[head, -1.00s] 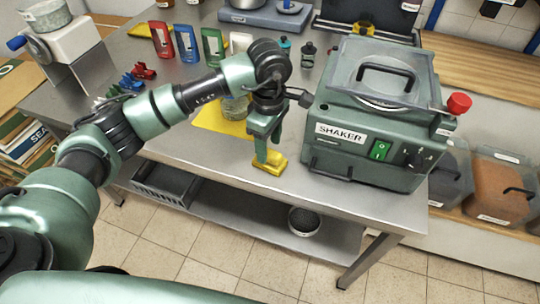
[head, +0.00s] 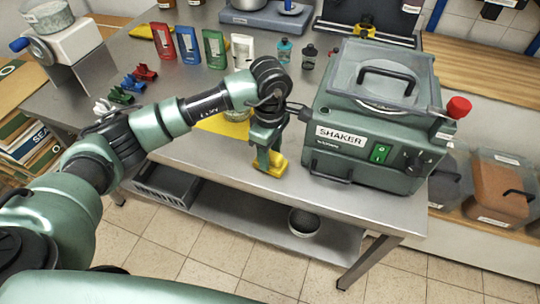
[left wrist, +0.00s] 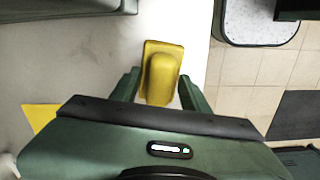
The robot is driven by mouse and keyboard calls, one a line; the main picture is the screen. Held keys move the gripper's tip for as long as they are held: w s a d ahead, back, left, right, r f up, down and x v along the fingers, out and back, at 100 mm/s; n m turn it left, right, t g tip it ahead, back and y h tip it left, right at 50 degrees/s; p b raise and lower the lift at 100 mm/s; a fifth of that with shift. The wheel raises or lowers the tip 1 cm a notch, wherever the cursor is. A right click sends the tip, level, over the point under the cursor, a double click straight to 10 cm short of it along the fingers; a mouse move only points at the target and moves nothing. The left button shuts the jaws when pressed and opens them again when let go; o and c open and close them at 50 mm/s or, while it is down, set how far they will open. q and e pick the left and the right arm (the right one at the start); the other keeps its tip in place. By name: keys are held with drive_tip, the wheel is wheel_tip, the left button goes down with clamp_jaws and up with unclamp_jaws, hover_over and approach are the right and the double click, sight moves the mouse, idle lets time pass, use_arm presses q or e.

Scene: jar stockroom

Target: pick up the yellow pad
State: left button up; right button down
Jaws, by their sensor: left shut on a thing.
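The yellow pad (head: 275,170) is at the front of the steel table, left of the shaker. It also shows in the left wrist view (left wrist: 162,72) as a flat base with a rounded raised grip. My left gripper (head: 268,158) points down over it and is shut on the raised grip, one green finger on each side. Whether the pad rests on the table or is just clear of it, I cannot tell. My right gripper is not in view.
The green shaker (head: 375,120) stands close on the right. A yellow mat (head: 215,125) with a jar lies behind my arm. Coloured pouches (head: 213,48), small bottles (head: 308,57) and clips (head: 133,83) stand farther back. The table's front edge is close to the pad.

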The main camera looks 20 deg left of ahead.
use_arm(q)
wheel_tip(320, 180, up, 20)
drive_tip(key=b, duration=0.1)
drive_tip(key=shift+f, duration=0.1)
